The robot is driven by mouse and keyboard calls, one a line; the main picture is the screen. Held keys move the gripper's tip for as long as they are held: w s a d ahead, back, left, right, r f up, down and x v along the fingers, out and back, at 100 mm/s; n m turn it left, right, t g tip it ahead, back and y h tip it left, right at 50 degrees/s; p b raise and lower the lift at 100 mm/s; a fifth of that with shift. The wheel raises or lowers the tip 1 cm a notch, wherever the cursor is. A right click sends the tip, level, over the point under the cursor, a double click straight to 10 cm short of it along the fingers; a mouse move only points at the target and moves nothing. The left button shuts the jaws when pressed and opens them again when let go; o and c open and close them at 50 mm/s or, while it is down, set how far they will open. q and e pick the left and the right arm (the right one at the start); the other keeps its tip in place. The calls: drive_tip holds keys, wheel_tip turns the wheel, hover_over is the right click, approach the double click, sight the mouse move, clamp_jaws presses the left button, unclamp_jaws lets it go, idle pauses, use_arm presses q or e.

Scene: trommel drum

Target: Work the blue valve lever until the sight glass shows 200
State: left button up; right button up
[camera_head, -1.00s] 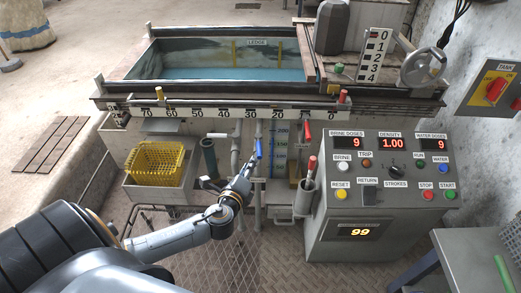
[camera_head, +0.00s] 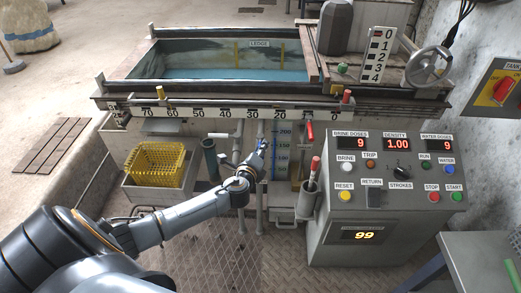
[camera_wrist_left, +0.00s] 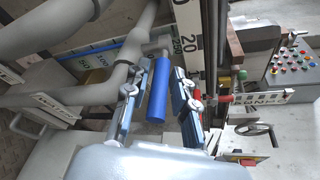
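The blue valve lever (camera_wrist_left: 158,90) stands out from a grey pipe in the left wrist view. My left gripper (camera_wrist_left: 155,100) is open, with one finger on each side of the lever and a gap at least on the left. In the head view my left gripper (camera_head: 256,160) covers most of the lever, and only a bit of blue shows. The sight glass (camera_head: 282,150) is just right of it, a blue-marked vertical scale with 200 near its top. Its level is too small to read surely. My right gripper is not in view.
A red lever (camera_head: 309,131) is to the right of the sight glass, and a red-handled lever (camera_head: 314,168) stands in front. The control panel (camera_head: 385,215) is on the right. A yellow basket (camera_head: 158,163) is on the left. Grey pipes (camera_wrist_left: 75,97) run close to the gripper.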

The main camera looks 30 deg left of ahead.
use_arm(q)
clamp_jaws()
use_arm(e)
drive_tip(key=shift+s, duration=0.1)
use_arm(q)
drive_tip(key=shift+w+d+n+g+y+b, duration=0.45)
drive_tip(key=shift+w+n+g+y+b, duration=0.3)
drive_tip(key=shift+n+g+y, duration=0.7)
drive_tip(key=shift+w+d+n+g+y+b, duration=0.4)
drive_tip(key=shift+w+n+g+y+b, duration=0.35)
drive_tip(key=shift+n+g+y, duration=0.75)
drive_tip(key=shift+w+d+n+g+y+b, duration=0.55)
drive_tip(key=shift+n+g+y+b, duration=0.45)
drive_tip(key=shift+n+y, duration=0.75)
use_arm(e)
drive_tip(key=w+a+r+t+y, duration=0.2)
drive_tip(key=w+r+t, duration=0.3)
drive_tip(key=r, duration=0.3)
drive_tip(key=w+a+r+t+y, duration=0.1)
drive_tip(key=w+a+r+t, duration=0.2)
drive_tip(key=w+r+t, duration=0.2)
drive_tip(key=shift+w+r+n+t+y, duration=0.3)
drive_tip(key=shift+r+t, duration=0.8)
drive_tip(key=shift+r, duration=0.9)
use_arm(q)
drive_tip(key=shift+a, duration=0.1)
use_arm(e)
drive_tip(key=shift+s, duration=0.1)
